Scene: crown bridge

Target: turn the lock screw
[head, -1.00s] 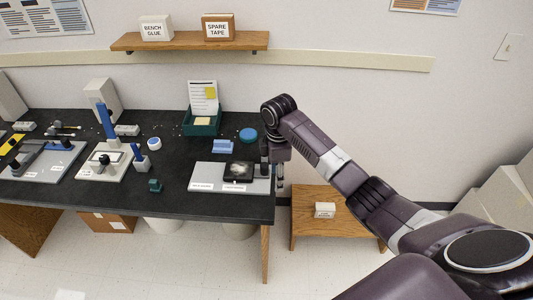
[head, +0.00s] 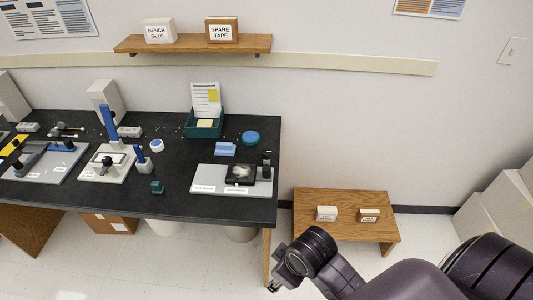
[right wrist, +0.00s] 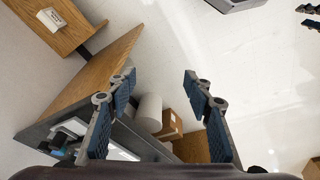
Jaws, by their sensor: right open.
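A grey plate (head: 205,180) at the right end of the black bench carries a dark block with a pale mottled top (head: 240,173) and an upright black post (head: 267,160). A white-based fixture (head: 92,174) with a blue upright and a black knob (head: 107,162) stands further left. I cannot tell which part is the lock screw. My right gripper (head: 275,287) is low in front of the bench's right end, away from these parts. In the right wrist view its fingers (right wrist: 159,76) are apart and empty. Two dark prongs at that view's upper right edge may be my left gripper.
The black bench (head: 215,207) also holds a teal bin (head: 203,128), a blue round lid (head: 250,137) and a grey tray (head: 30,175) at left. A low wooden table (head: 345,230) with two small labelled boxes stands right of the bench. The floor between is clear.

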